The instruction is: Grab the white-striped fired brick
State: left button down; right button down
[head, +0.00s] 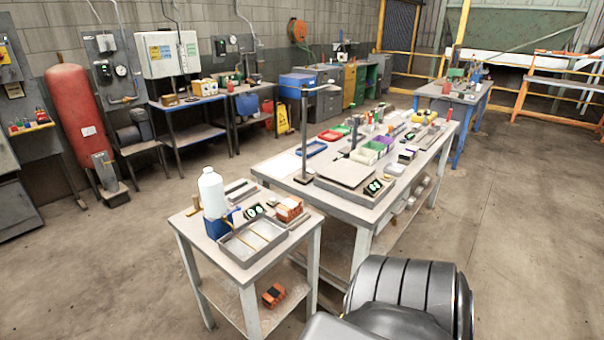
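A reddish-orange brick (289,209) with pale marks on it sits on the top of the small near table, at its back right corner beside a shallow grey tray. It is too small to make out a clear white stripe. A second orange brick-like block (273,295) with dark openings lies on the lower shelf of the same table. Neither of my grippers is in view.
The small table (186,224) also bears a tray (226,245), a white bottle (212,190) and small items. A long cluttered workbench (268,170) stands close behind it. Open concrete floor (110,270) lies to the left.

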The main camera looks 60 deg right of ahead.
aim_at(287, 210)
jog(key=z, duration=2.15)
jog(key=k, duration=0.35)
jog(key=z, duration=1.05)
jog(key=k, duration=1.05)
jog(key=z, duration=0.7)
jog(key=i, duration=3.75)
jog(key=u, duration=0.9)
jog(key=i, duration=1.2)
jog(key=u, duration=1.8)
jog(key=i, duration=0.95)
jog(key=u, duration=0.8)
